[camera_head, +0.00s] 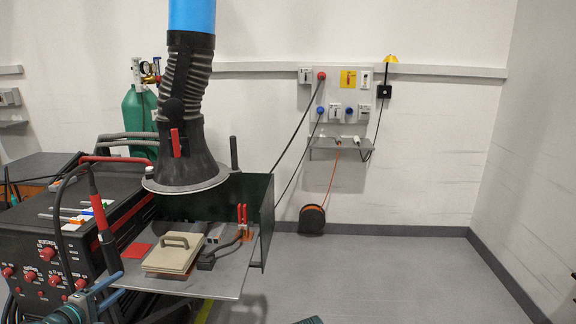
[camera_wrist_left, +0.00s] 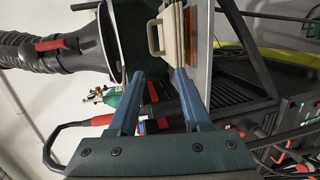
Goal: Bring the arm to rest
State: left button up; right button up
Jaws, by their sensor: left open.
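My left gripper (camera_head: 104,294) is at the lower left of the head view, in front of the black machine and left of the metal table (camera_head: 228,282). In the left wrist view its two blue fingers (camera_wrist_left: 160,76) stand apart with nothing held between them. The beige block with a handle (camera_head: 172,254) lies on the table, to the right of and beyond the gripper. It also shows past the fingertips in the left wrist view (camera_wrist_left: 171,30). My right gripper cannot be made out; only a small teal part shows at the bottom edge.
A black machine with red knobs (camera_head: 60,255) stands close to the left gripper. A fume extraction hood (camera_head: 188,165) hangs over the table, with a dark screen (camera_head: 262,195) behind. A red-handled clamp (camera_head: 242,215) stands at the table's right. The floor (camera_head: 390,275) at right is clear.

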pick_arm(q)
jog(key=s+d+f+m+g+h+p, duration=0.1)
jog(key=d+f+m+g, duration=0.25)
jog(key=d, duration=0.65)
jog(key=s+d+f+m+g+h+p, duration=0.1)
jog(key=d+f+m+g, duration=0.2)
jog(key=d, duration=0.6)
jog(key=s+d+f+m+g+h+p, duration=0.15)
jog(key=d+m+g, duration=0.25)
jog(key=d, duration=0.6)
jog(key=s+d+f+m+g+y+p, duration=0.3)
jog(key=s+d+m+g+y, duration=0.2)
jog(key=s+d+m+y, duration=0.3)
jog(key=s+d+m, duration=0.1)
jog(key=s+d, duration=0.1)
jog(key=s, duration=0.2)
jog(key=shift+s+d, duration=0.35)
